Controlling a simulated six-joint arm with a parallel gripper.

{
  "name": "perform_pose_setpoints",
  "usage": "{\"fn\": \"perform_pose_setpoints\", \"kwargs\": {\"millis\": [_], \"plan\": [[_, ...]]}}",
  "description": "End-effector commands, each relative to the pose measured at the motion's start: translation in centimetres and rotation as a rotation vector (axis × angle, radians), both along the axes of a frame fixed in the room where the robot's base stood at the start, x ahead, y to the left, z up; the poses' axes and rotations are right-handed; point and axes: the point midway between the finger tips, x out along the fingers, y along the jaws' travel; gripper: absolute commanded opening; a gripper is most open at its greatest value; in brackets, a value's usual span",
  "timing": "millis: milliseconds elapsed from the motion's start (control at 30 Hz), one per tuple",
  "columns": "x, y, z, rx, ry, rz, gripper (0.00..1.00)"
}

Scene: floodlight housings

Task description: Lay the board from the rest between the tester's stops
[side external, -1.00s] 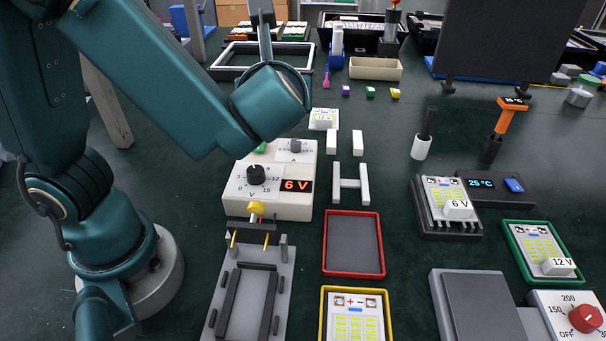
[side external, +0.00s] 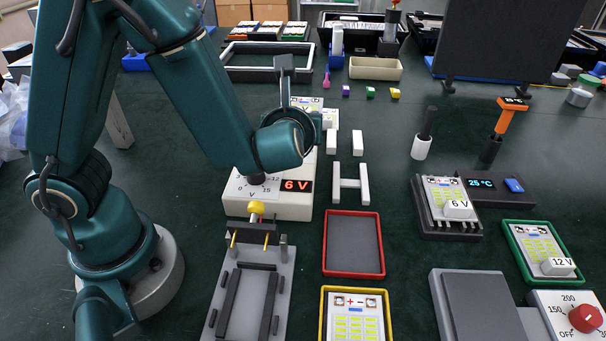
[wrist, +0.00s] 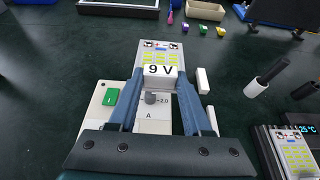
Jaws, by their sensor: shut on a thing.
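My gripper (wrist: 160,74) is shut on the white 9 V block of a board (wrist: 163,52) with yellow LED patches, seen in the wrist view. In the side view this board (side external: 307,103) shows beyond my wrist, which hides the fingers. It appears raised beside a white piece (side external: 330,118), probably the rest. The tester (side external: 252,290) is a grey plate with dark rails and stops at the front, below a white supply unit (side external: 290,205) reading 6 V. Two yellow-tipped probes (side external: 266,240) stand at its back end. No board lies between its stops.
An empty red tray (side external: 353,243) and a yellow-rimmed tray (side external: 324,300) with a board stand right of the tester. Further right are a 6 V board (side external: 440,190) on a dark holder and a 12 V board (side external: 530,240) in a green tray. White blocks (side external: 350,183) lie mid-table.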

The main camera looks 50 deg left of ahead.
Motion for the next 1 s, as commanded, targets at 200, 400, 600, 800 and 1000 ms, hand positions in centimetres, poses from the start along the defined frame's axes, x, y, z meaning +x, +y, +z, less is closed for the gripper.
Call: {"fn": "perform_pose_setpoints", "kwargs": {"millis": [200,400,600,800,1000], "plan": [[0.0,0.1,0.0,0.0,-0.001,0.004,0.0],[0.4,-1.1,-0.7,0.002,0.0,-0.002,0.0],[1.2,-4.6,-2.9,0.002,0.001,-0.003,0.0],[2.1,-8.0,-5.0,0.002,-0.001,0.0,0.0],[2.8,-10.4,-6.5,0.002,-0.002,0.001,0.0]]}}
